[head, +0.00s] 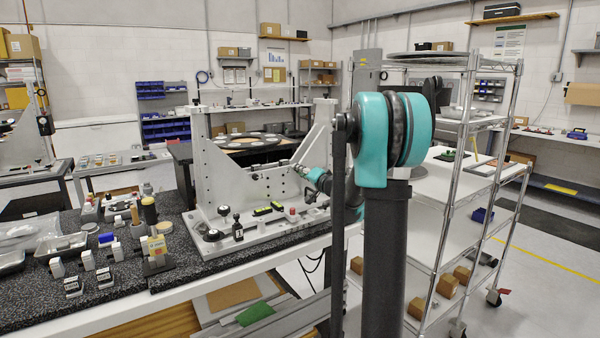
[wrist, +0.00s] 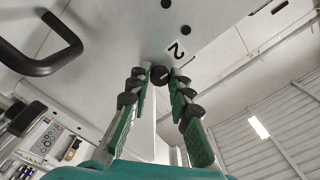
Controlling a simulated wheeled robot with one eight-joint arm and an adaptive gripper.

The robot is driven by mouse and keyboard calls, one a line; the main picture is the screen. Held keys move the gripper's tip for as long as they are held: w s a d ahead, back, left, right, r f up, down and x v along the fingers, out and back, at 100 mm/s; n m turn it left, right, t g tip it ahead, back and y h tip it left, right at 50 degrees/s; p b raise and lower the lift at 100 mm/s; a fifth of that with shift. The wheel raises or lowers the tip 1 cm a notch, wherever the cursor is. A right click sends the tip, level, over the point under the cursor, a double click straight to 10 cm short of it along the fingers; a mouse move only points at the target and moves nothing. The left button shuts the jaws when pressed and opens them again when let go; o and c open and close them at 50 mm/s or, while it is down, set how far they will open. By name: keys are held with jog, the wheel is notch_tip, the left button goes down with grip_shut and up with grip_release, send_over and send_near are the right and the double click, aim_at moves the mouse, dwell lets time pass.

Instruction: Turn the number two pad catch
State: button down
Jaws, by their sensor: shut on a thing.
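The number two pad catch is a small dark round knob (wrist: 160,75) on the pale plate, beside a white label with a 2 (wrist: 178,51) in the wrist view. My gripper (wrist: 160,78) has its green-padded fingertips shut on the knob from both sides, which hide part of it. In the head view my gripper (head: 299,170) is at the right part of the upright grey fixture plate (head: 235,170). The catch is too small and hidden there to make out, so its turn angle cannot be told.
A black bar handle (wrist: 50,62) stands out from the plate at the upper left of the wrist view. A wire shelf rack (head: 468,140) stands right of my arm.

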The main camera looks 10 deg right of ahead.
jog(key=c, duration=1.4)
grip_release()
jog(key=shift+o, duration=0.2)
jog(key=shift+s, duration=0.1)
jog(key=v, duration=1.1)
jog(key=shift+s+d, duration=0.2)
jog(key=shift+s, duration=0.15)
jog(key=shift+f, duration=0.1)
